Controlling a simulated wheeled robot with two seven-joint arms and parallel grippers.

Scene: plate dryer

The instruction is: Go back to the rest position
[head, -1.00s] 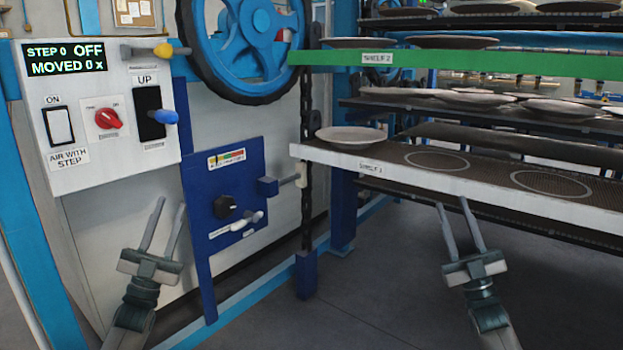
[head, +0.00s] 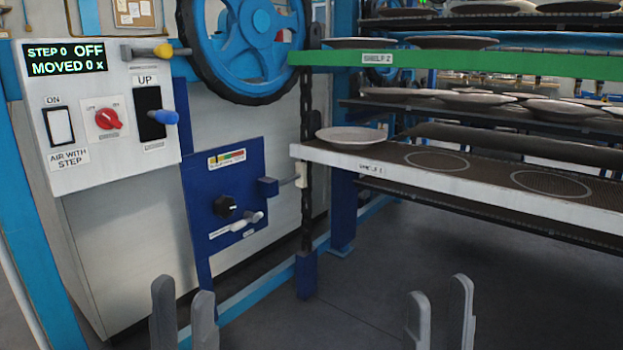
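My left gripper (head: 183,318) shows at the bottom edge, left of the middle. Its two grey fingers are apart with nothing between them. My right gripper (head: 440,318) shows at the bottom edge, right of the middle. Its two fingers are also apart and empty. Both grippers point upward in the head view and touch nothing. Their bodies and the arms are cut off by the lower frame edge.
A white control box (head: 98,105) reads STEP 0 OFF, MOVED 0 x. A blue panel (head: 228,230) and blue wheel (head: 243,45) stand beside it. A plate (head: 350,137) lies on the white-edged lower shelf (head: 470,188). A green-edged shelf (head: 450,62) is above. Floor between the grippers is clear.

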